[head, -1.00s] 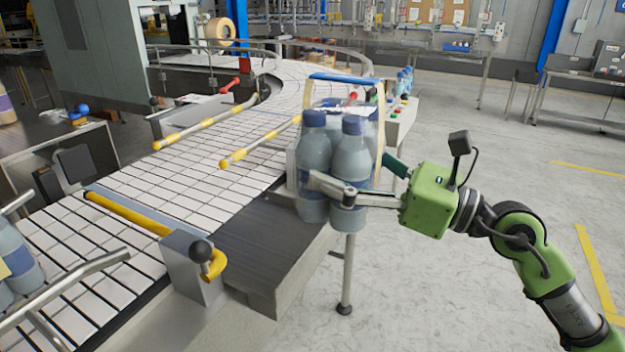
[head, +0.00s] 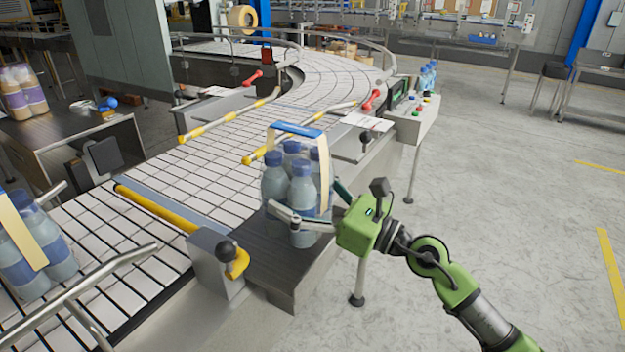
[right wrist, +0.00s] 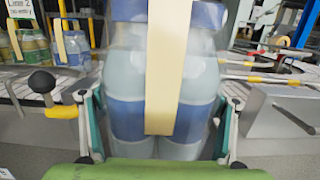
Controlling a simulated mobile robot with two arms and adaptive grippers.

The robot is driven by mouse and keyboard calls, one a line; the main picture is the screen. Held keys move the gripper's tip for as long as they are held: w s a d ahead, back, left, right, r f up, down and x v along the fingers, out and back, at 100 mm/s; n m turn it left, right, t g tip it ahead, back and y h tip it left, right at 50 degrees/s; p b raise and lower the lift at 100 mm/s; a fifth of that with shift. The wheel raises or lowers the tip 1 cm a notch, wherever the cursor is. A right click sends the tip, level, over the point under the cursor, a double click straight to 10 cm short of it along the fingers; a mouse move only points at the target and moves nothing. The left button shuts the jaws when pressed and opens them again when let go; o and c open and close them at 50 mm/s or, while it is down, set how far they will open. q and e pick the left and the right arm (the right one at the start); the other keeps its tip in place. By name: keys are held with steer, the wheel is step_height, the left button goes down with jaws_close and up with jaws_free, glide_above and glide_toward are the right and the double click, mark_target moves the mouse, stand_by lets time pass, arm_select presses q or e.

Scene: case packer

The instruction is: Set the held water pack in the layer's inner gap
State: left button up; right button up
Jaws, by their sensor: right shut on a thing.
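The water pack (head: 302,185) is a bundle of blue-capped bottles with a tan strap and a blue handle. My right gripper (head: 308,217) is shut on its lower sides and holds it upright over the dark plate at the near edge of the conveyor. I cannot tell whether its base touches the plate. In the right wrist view the water pack (right wrist: 200,100) fills the middle, with a finger on each side. Another similar pack (head: 35,250) stands at the left edge of the head view. My left gripper is not in view. I cannot make out the layer or its inner gap.
The white slatted conveyor (head: 150,215) curves away to the back. Yellow-tipped guide rails (head: 228,118) and a post with a black knob (head: 218,265) stand near the pack. A control box (head: 418,115) is at the right.

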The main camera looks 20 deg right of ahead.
steer(key=shift+w+a, duration=0.1)
steer(key=shift+w, duration=0.1)
steer(key=f, duration=0.3)
steer(key=shift+w+a, duration=0.2)
steer(key=shift+w, duration=0.05)
steer(key=shift+f, duration=0.4)
steer(key=shift+f+b, duration=0.1)
steer(key=shift+b, duration=0.25)
steer(key=o, duration=2.1)
steer(key=shift+s+f, duration=0.1)
steer(key=shift+f, duration=0.1)
steer(key=shift+r, duration=0.1)
